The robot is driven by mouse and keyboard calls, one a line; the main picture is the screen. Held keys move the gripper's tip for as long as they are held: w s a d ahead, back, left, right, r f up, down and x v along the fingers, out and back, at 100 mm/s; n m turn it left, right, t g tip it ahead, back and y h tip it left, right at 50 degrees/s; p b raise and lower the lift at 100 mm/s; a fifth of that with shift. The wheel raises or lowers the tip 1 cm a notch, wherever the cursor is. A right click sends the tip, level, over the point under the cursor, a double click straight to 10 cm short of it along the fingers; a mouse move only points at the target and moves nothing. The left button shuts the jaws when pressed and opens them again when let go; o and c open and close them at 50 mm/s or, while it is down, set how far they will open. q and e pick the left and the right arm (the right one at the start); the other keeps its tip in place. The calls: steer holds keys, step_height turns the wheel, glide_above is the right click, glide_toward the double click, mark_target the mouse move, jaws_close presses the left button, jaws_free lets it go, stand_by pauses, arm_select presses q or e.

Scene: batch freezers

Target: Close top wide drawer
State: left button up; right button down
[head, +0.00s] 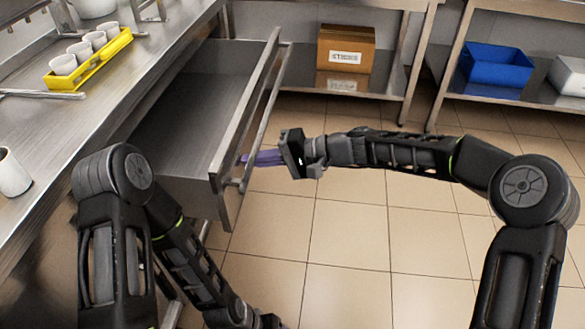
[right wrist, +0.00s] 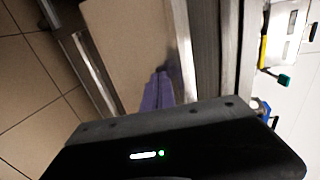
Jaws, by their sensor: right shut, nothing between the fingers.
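The top wide drawer (head: 190,105) is metal, empty as far as I see, and pulled well out from under the steel counter. Its front panel (head: 243,105) carries a long bar handle (head: 268,112). My right gripper (head: 245,159) has purple fingers, shut and empty, with their tips at the handle near the drawer's near end. I cannot tell whether they touch it. In the right wrist view the purple fingers (right wrist: 158,92) point toward the metal drawer parts.
The steel counter (head: 110,95) holds a yellow rack (head: 92,62) of white cups and a separate white cup (head: 12,173). Shelves at the back hold a cardboard box (head: 345,48) and a blue bin (head: 497,65). The tiled floor (head: 345,235) right of the drawer is clear.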

steer(key=a, duration=0.7)
steer(key=w+a, duration=0.1)
steer(key=a, duration=1.3)
steer(key=shift+w+a, duration=0.15)
steer(key=shift+a, duration=0.2)
arm_select(q)
steer(key=shift+w+d+f, duration=0.1)
steer(key=shift+w+d, duration=0.1)
steer(key=shift+w, duration=0.25)
arm_select(e)
steer(key=shift+r, duration=0.15)
arm_select(q)
steer(key=shift+f, duration=0.1)
